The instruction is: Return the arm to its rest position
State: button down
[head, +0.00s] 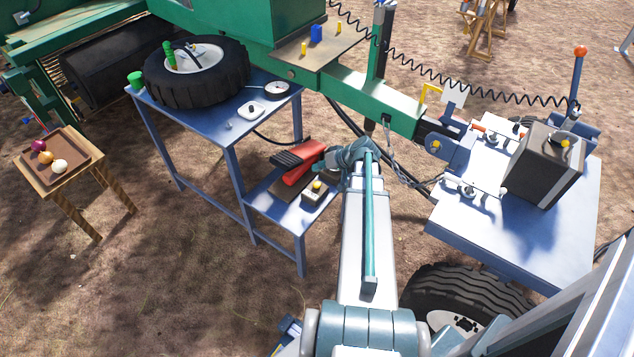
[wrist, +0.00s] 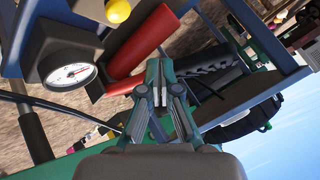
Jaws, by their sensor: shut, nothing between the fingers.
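My arm reaches up from the bottom middle of the head view, with its wrist end (head: 358,155) just right of the lower blue shelf. My gripper shows in the wrist view (wrist: 158,92), with its two fingers together and nothing between them. In the head view its fingers cannot be made out. In the wrist view a red cylinder (wrist: 150,45) and a black ribbed part (wrist: 207,66) lie beyond the fingertips. I cannot tell whether the fingers touch them.
A red and black device (head: 300,170) sits on the low shelf left of my arm. A tyre (head: 197,72) lies on the blue table. A blue platform (head: 540,235) bears a dark box (head: 540,165) at right. A stool (head: 62,178) stands left. Bare ground lies between stool and table.

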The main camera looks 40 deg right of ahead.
dwell(0.6)
jog(key=s+a+f+n+g+h, duration=0.1)
jog(key=s+a+f+n+g, duration=0.15)
jog(key=a, duration=0.95)
jog(key=s+a+f+n+g+h, duration=0.1)
jog(key=a+f+g, duration=0.15)
jog(key=a, duration=0.95)
jog(key=s+a+f+n+g+h, duration=0.1)
jog(key=s+a+f+n+g, duration=0.15)
jog(key=a, duration=0.85)
jog(key=s+f+g, duration=0.3)
jog(key=s+f, duration=0.3)
jog(key=s, duration=0.3)
jog(key=s+f+m+g, duration=0.1)
jog(key=s+f+g, duration=0.1)
jog(key=s+f, duration=0.6)
jog(key=s+f+g, duration=0.3)
jog(key=s+f, duration=0.1)
jog(key=s, duration=0.7)
notch_tip(320, 180, up, 13)
jog(key=s+p, duration=0.1)
jog(key=p, duration=1.2)
jog(key=shift+a, duration=0.2)
